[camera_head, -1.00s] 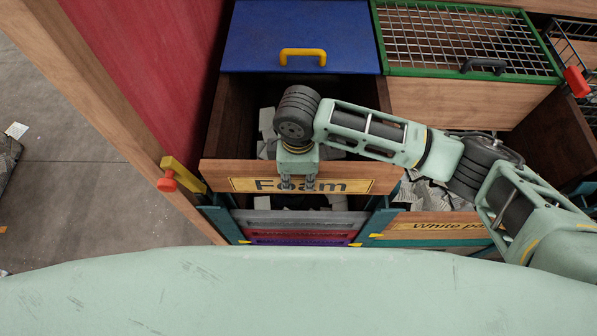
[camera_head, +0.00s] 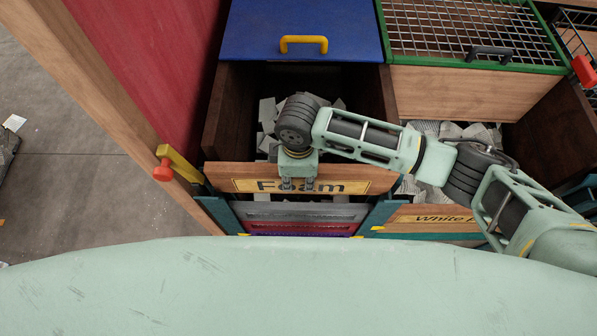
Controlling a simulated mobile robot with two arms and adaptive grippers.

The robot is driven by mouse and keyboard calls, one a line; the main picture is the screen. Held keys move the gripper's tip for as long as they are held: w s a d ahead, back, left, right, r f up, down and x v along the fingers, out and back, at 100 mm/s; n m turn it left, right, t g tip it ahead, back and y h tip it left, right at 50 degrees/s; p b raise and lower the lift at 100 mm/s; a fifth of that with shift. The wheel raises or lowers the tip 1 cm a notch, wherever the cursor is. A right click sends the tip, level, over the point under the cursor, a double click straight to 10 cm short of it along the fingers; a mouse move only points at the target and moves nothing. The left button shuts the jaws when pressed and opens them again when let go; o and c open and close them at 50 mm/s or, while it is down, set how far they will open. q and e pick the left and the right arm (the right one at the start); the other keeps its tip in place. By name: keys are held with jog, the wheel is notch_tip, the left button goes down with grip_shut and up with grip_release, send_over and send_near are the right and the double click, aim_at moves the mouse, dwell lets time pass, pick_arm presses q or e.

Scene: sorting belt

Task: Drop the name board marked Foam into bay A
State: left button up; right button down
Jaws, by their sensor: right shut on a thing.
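The wooden name board marked Foam (camera_head: 218,178) hangs level across the front of the left bay (camera_head: 228,110), which has a blue lid above it and grey pieces inside. My right gripper (camera_head: 298,186) points down and is shut on the board's middle, its fingers covering part of the label's letters. Below the board, grey, red and purple boards (camera_head: 300,211) are stacked between two teal posts (camera_head: 377,214). A narrow gap shows between the Foam board and the grey one. No letter A is readable on the bay. My left gripper is out of view.
The blue lid (camera_head: 300,22) has a yellow handle. A yellow lever with a red knob (camera_head: 164,171) sticks out at the left post. To the right, a bay with a White-marked board (camera_head: 430,219) holds pale paper pieces under a green-framed mesh lid (camera_head: 470,35).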

notch_tip(320, 180, down, 11)
jog(key=b, duration=0.5)
jog(key=shift+f+b, duration=0.2)
jog(key=shift+b, duration=0.2)
jog(key=shift+f, duration=0.2)
jog(key=shift+f+b, duration=0.45)
jog(key=shift+f, duration=0.15)
jog(key=c, duration=1.5)
grip_release()
jog(key=shift+o, duration=0.2)
jog(key=shift+s, duration=0.1)
notch_tip(320, 180, up, 12)
jog(key=shift+r, duration=0.1)
